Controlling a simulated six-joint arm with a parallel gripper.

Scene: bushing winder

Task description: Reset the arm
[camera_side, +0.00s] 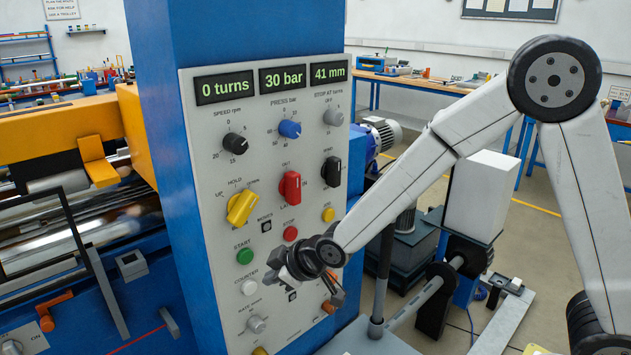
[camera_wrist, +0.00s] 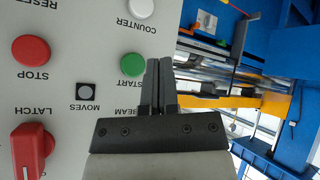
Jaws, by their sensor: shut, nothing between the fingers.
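My gripper (camera_wrist: 159,72) is shut and empty. In the wrist view its two dark fingers lie together, in front of the panel's edge beside the green START button (camera_wrist: 132,66). In the side view my gripper (camera_side: 285,270) is in front of the lower part of the grey control panel (camera_side: 205,120), near the white COUNTER button (camera_side: 248,288) and the START button (camera_side: 245,256). Whether the fingertips touch the panel cannot be told. The displays read 0 turns (camera_side: 225,87), 30 bar (camera_side: 283,77) and 41 mm (camera_side: 329,72).
The panel carries a yellow HOLD knob (camera_side: 241,207), a red knob (camera_side: 290,188), a black knob (camera_side: 331,171) and a blue PRESS knob (camera_side: 290,129). A red STOP button (camera_side: 290,233) is close to my wrist. The winder's rollers (camera_side: 100,225) lie left of the blue column (camera_side: 235,30).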

